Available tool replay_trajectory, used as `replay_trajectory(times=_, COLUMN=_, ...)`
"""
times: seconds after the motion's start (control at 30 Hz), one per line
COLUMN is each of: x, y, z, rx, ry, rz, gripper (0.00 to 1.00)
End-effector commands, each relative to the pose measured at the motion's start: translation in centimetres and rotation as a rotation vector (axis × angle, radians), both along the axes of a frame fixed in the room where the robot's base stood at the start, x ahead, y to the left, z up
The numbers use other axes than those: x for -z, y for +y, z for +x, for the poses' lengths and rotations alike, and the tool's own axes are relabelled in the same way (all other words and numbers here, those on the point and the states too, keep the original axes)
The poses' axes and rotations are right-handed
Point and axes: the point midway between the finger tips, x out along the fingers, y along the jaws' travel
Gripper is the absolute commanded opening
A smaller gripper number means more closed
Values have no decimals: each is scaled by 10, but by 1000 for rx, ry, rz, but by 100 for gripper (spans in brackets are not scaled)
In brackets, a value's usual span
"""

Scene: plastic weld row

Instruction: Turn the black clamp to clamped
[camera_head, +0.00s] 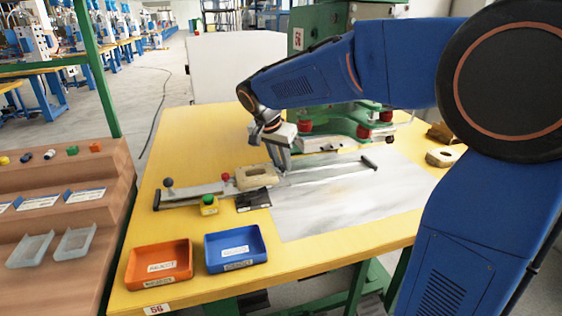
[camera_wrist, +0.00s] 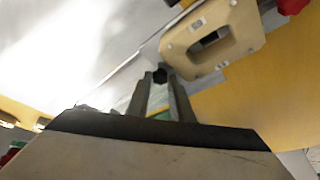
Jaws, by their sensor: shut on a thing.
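My gripper (camera_head: 283,169) reaches down beside the beige part, over the long metal fixture on the yellow table. In the wrist view its two fingers (camera_wrist: 160,82) are closed around a small black knob, the black clamp (camera_wrist: 159,75), with its dark end showing between the fingertips. The clamp is hidden behind the fingers in the head view, and its turn angle cannot be told. The beige part (camera_head: 257,175), with an oblong opening, sits on the fixture; it also shows just beyond the fingertips in the wrist view (camera_wrist: 192,57).
A red knob (camera_head: 225,177) and a grey ball knob (camera_head: 169,182) stand left on the fixture. A green press (camera_head: 330,40) stands behind. The grey sheet (camera_head: 350,200) is clear.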

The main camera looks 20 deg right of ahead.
Motion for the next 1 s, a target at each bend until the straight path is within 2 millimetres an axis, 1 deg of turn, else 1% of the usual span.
replay_trajectory(times=0.27, x=0, y=0, z=0, rx=1, ry=-1, rz=1, gripper=0)
replay_trajectory(times=0.3, x=0, y=0, z=0, rx=1, ry=-1, rz=1, gripper=25)
replay_trajectory(times=0.37, x=0, y=0, z=0, rx=1, ry=-1, rz=1, gripper=39)
replay_trajectory(times=0.77, x=0, y=0, z=0, rx=5, ry=0, rz=0, gripper=39)
replay_trajectory(times=0.87, x=0, y=1, z=1, rx=28, ry=0, rz=0, gripper=39)
replay_trajectory(times=1.0, x=0, y=1, z=2, rx=107, ry=0, rz=0, gripper=39)
